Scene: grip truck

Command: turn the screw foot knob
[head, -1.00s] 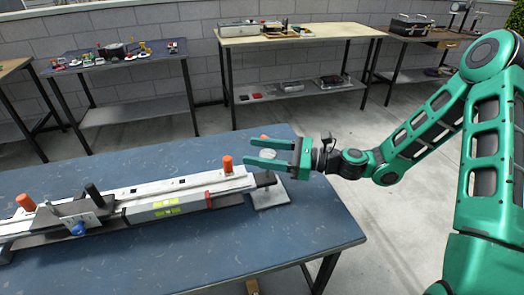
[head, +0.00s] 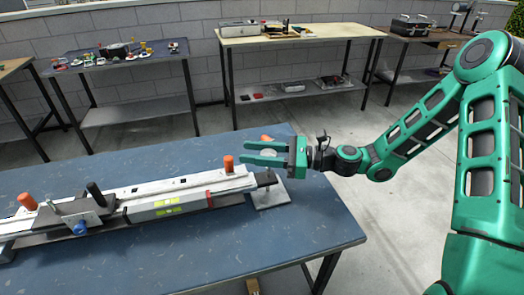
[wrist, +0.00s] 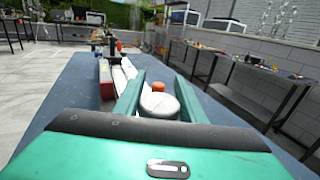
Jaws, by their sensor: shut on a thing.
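A pale round knob (wrist: 158,103), which I take for the screw foot knob, sits between the two green fingers in the wrist view; in the head view its top (head: 268,153) shows only partly between them. My gripper (head: 242,153) is closed on it, fingers pointing left, near the right end of the long rail assembly (head: 150,190). An orange knob (head: 228,164) stands upright on the rail's right end.
The assembly lies along a blue table (head: 290,230). A grey level with yellow vials (head: 168,205) lies along its front. A black handle (head: 95,193) and another orange knob (head: 27,201) stand at its left. Other workbenches are by the wall, apart from this table.

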